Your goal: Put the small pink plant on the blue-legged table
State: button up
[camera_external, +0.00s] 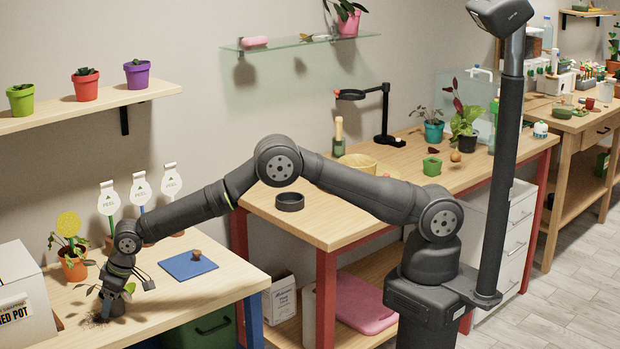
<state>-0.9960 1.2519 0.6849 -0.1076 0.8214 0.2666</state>
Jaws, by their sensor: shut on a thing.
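My gripper (110,302) points down low over the left part of the blue-legged table (222,284). It is shut on a leafy plant (127,290); green leaves stick out on both sides of the jaws, and dark strands show at the tabletop below. The jaws hide most of this plant, and I see no pink on it; I cannot tell whether it rests on the table. A plant in a pink pot (347,24) stands on the glass shelf at the upper middle.
Close to my gripper stand a yellow-flowered plant (70,243) and a white box (22,296). The red-legged table (330,225) holds other plants. The blue-legged table's front right is clear.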

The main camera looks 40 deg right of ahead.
jog(key=shift+f, duration=0.15)
jog(key=o, duration=1)
jog(key=v, duration=1.2)
jog(key=shift+w, duration=0.1)
